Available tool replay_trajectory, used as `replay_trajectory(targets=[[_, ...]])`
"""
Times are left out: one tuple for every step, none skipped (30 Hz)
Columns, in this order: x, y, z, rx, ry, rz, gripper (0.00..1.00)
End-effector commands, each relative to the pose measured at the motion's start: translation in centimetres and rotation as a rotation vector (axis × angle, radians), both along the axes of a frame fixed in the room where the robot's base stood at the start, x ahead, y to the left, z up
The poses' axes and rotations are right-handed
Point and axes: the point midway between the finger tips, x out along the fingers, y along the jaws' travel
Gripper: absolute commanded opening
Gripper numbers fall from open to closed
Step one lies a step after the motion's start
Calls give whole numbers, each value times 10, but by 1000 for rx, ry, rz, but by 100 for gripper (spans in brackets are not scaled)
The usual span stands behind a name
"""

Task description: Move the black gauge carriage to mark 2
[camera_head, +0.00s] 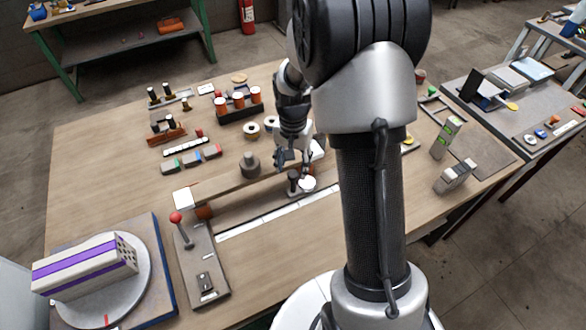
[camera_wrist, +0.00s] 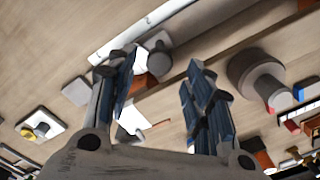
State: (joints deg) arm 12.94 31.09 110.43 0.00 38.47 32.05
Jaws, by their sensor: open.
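The black gauge carriage (camera_head: 293,183) stands near the middle of the table, with a dark upright knob beside a pale round part. It is next to the long white scale strip (camera_head: 262,221), whose marks are too small to read. My gripper (camera_head: 293,165) is open just above and behind the carriage. In the wrist view my open gripper (camera_wrist: 160,70) shows both fingers apart with nothing held. The carriage's dark knob (camera_wrist: 158,63) appears beyond and between the fingertips, partly hidden. The scale strip (camera_wrist: 140,30) runs past it there.
A wooden bar (camera_head: 235,188) runs behind the strip. A grey round weight (camera_head: 249,165) stands behind the bar. A lever plate with a red knob (camera_head: 176,217) lies left of the strip. A purple-striped brick (camera_head: 85,262) sits on a turntable. My arm hides the table's right middle.

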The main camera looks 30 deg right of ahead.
Motion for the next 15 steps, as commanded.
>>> replay_trajectory(targets=[[2, 0, 13, -1, -7, 0, 47], [2, 0, 20, -1, -7, 0, 47], [1, 0, 29, -1, -6, 0, 47], [1, 0, 36, -1, -6, 0, 47], [1, 0, 42, -1, -5, 0, 47], [1, 0, 50, -1, -6, 0, 47], [1, 0, 56, -1, -5, 0, 47], [1, 0, 61, -1, -5, 0, 47], [1, 0, 68, -1, -4, 0, 47], [1, 0, 72, -1, -4, 0, 47], [1, 0, 75, -1, -2, 0, 47], [1, 0, 80, -1, -2, 0, 47], [1, 0, 83, -1, -2, 0, 47], [0, 0, 85, -1, -2, 0, 47], [0, 0, 87, 0, -1, 0, 47]])
